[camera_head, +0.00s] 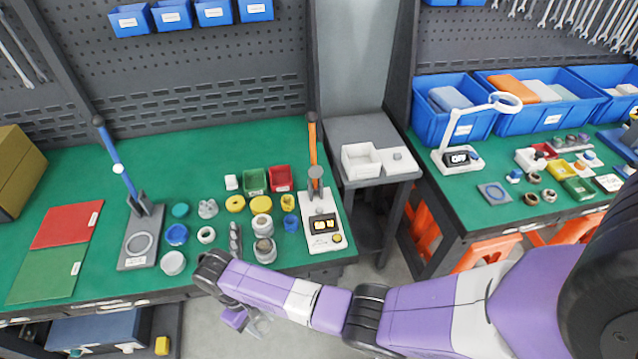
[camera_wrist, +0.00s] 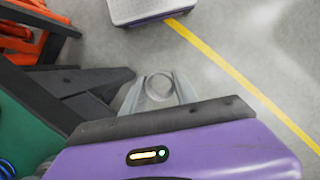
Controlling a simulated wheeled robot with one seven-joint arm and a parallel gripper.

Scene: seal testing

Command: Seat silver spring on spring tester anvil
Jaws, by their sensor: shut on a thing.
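My gripper (camera_head: 258,326) hangs beyond the front edge of the left bench, over the floor. In the wrist view its two fingers (camera_wrist: 159,92) are closed on a round, grey, ring-shaped thing (camera_wrist: 159,86), seen end-on, which looks like the silver spring. The spring cannot be made out clearly in the head view. A white device with a display and an orange lever (camera_head: 323,232), likely the spring tester, stands at the right end of the green bench. A grey-brown cylinder (camera_head: 315,178) sits at its upper part; its anvil is not clearly distinguishable. My gripper is well apart from it.
Several rings, cups and cylinders, including a metal-topped jar (camera_head: 264,250), crowd the bench (camera_head: 100,180) left of the device. A blue-levered press (camera_head: 140,240) stands further left. A small grey table (camera_head: 365,130) with white boxes and a second bench (camera_head: 520,215) lie right.

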